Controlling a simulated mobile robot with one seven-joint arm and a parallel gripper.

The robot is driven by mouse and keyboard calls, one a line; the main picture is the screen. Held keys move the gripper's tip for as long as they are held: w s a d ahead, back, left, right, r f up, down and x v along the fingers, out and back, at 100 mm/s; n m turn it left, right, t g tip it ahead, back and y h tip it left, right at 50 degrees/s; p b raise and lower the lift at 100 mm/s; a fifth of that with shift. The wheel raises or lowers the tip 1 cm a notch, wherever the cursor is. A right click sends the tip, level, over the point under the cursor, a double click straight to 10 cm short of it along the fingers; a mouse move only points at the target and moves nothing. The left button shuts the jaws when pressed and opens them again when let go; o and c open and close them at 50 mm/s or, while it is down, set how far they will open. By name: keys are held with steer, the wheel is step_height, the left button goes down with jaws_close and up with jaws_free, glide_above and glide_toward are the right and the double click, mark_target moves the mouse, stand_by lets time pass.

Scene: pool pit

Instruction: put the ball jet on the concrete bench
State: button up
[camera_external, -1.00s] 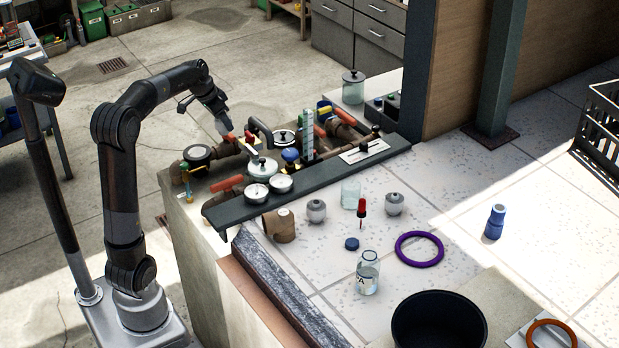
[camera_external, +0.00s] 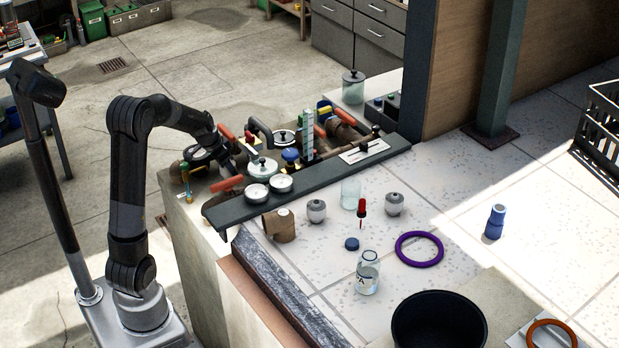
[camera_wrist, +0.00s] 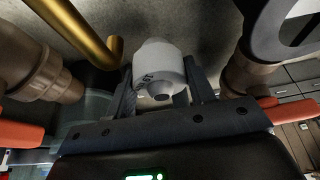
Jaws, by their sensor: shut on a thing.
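In the wrist view, the ball jet (camera_wrist: 160,68), a white-grey rounded fitting with a dark opening, sits between the two dark fingers of my gripper (camera_wrist: 165,92). The gripper is shut on it. In the external view, my gripper (camera_external: 230,170) is low among the pipes and gauges, just behind the red handle; the held jet is hidden there. A pale, concrete-looking bench (camera_external: 185,220) stands beside my base, with the pipework on its top. Two similar grey-white fittings stand on the tiles, one on the left (camera_external: 316,211) and one on the right (camera_external: 394,204).
Gauges (camera_external: 257,193), red-handled valves (camera_external: 227,184) and pipes crowd the space around my gripper. A dark rail (camera_external: 300,185) runs along their front. On the tiles are a brown pipe fitting (camera_external: 280,227), a glass bottle (camera_external: 368,273) and a purple ring (camera_external: 419,249).

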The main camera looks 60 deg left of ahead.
steer(key=shift+f, duration=1.2)
steer(key=shift+f, duration=0.15)
steer(key=o, duration=1)
steer(key=shift+o, duration=0.2)
steer(key=v, duration=1.2)
steer(key=s+d+r, duration=0.2)
steer(key=d+r, duration=0.1)
steer(key=d, duration=0.5)
steer(key=s+d+r, duration=0.3)
steer(key=d, duration=0.6)
steer(key=s+d+t, duration=0.1)
steer(key=s+d, duration=1)
steer(key=d, duration=0.1)
steer(key=shift+s, duration=0.4)
